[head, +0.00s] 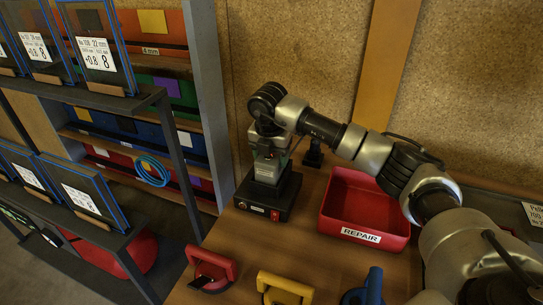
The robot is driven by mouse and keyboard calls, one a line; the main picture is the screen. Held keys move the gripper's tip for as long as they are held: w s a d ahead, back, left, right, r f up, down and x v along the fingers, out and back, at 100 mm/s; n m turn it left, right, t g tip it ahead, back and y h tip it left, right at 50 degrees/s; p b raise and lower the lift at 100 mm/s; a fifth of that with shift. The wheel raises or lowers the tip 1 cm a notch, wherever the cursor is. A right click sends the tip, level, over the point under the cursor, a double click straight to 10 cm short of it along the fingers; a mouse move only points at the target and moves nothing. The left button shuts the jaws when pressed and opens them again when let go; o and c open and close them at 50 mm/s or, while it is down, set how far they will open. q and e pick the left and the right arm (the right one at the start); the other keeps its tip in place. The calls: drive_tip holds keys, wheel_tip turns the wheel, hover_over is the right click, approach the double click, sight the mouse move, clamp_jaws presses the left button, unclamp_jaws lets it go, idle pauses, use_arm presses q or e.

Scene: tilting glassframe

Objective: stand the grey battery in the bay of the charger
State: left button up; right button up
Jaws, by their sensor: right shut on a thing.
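The charger (282,211) is a black box with a red switch and a small label on its front, standing on the wooden bench. The grey battery (267,174) is upright at the top of the charger, its lower end at the bay. I cannot tell whether it is fully seated. My right gripper (268,154) points down from above and is shut on the battery's upper part, hiding some of it. My left gripper is not in view.
A red tray (347,233) marked REPAIR stands right of the charger, under my right arm. Red (211,268), yellow (284,288) and blue (364,290) handled items lie along the bench front. A dark rack (165,110) with framed panels stands at left.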

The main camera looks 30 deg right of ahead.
drive_tip(key=shift+f, duration=0.2)
drive_tip(key=shift+f, duration=0.2)
drive_tip(key=o, duration=1.3)
drive_tip(key=shift+o, duration=0.2)
wheel_tip(320, 180, up, 12)
drive_tip(key=s+a, duration=0.1)
drive_tip(key=shift+r, duration=0.15)
drive_tip(key=shift+a, duration=0.1)
